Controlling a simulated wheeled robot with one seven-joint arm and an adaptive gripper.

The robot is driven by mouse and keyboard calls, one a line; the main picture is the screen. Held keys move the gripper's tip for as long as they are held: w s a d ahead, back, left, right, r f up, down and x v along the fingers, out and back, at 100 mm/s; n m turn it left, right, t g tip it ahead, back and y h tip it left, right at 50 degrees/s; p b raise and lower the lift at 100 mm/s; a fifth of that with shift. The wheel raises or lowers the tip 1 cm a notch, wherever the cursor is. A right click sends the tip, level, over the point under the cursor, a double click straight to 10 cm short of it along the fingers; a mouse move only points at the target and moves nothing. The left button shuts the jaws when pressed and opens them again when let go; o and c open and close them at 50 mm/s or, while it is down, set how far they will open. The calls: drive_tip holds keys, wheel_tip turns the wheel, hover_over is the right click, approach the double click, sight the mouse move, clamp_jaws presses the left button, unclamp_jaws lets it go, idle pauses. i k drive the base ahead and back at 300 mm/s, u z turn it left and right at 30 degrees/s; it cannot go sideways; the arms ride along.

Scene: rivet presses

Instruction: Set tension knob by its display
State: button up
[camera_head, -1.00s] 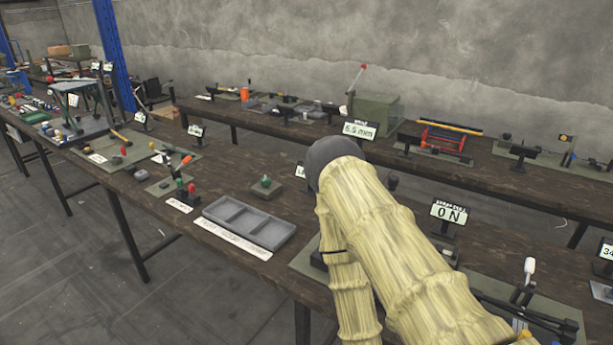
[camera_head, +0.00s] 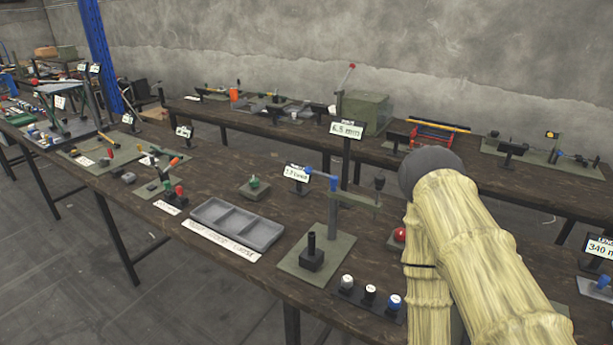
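No knob is readable as the tension knob. A small display (camera_head: 297,173), whose text looks like "2.0" with a blurred unit, stands by a press (camera_head: 335,215) with a blue part on a green plate. A taller display (camera_head: 347,130) reads about 6.5 mm. A display at the right edge (camera_head: 599,248) reads about 340. My pale arm covers the right foreground. My gripper does not show.
A red ball (camera_head: 399,235) sits beside my arm. A second bench (camera_head: 290,130) runs along the wall. Bare dark wood shows around the tray.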

sight(400, 232)
drive_tip(key=z, duration=0.85)
